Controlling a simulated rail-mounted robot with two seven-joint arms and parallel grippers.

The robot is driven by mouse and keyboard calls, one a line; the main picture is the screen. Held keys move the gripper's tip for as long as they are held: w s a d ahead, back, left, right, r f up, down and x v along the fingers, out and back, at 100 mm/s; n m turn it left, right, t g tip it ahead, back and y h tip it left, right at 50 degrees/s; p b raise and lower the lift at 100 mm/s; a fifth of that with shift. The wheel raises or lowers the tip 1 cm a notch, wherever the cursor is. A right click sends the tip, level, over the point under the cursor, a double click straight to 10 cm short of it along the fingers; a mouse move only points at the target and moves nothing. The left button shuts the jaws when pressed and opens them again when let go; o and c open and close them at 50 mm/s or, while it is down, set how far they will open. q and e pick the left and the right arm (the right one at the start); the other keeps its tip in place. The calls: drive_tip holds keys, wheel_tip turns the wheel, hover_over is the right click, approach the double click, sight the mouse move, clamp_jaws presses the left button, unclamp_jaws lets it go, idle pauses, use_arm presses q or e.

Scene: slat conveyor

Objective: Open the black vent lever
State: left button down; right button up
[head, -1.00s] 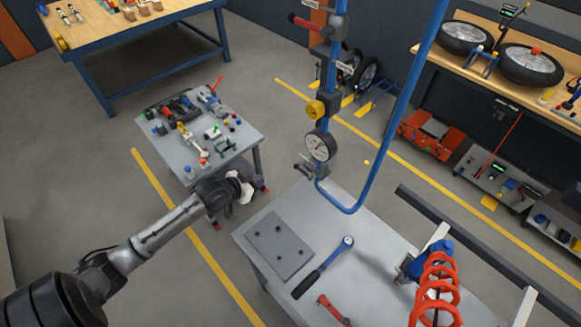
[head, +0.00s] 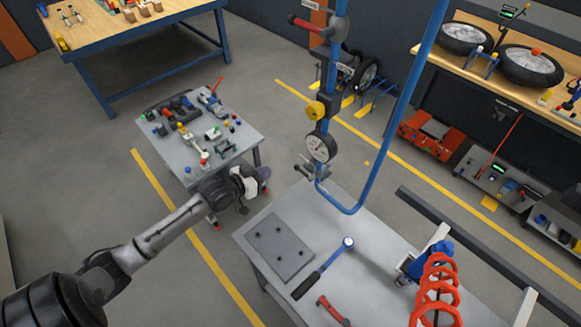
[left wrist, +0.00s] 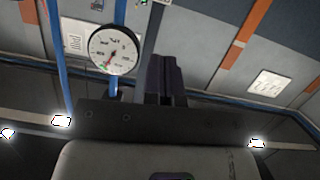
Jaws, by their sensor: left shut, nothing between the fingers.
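A blue pipe stand (head: 325,90) rises beside the grey bench. It carries a red-handled lever (head: 302,22) high up, a yellow knob (head: 316,109) and a round white gauge (head: 320,147). A small dark lever-like fitting (head: 309,171) sits just below the gauge; it looks like the black vent lever, but its exact position is too small to tell. My left gripper (head: 262,178) is shut and empty, left of this fitting and apart from it. In the left wrist view its dark fingers (left wrist: 165,78) are together, with the gauge (left wrist: 113,49) to their left.
A small tool table (head: 240,145) is behind my left arm.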

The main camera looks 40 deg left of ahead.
use_arm(q)
hover_over(304, 172)
drive_tip(key=s+a, duration=0.4)
drive_tip(key=s, duration=0.1)
wheel_tip(304, 172, down, 2)
drive_tip(key=shift+w+d+f, duration=0.1)
drive_tip(key=shift+w+f, duration=0.3)
drive_tip(key=shift+f, duration=0.25)
drive_tip(key=shift+w+f, duration=0.35)
drive_tip(key=shift+f, duration=0.35)
drive_tip(key=shift+w+d+f, duration=0.1)
drive_tip(key=shift+w+f, duration=0.3)
drive_tip(key=shift+f, duration=0.25)
drive_tip(key=shift+a, duration=0.1)
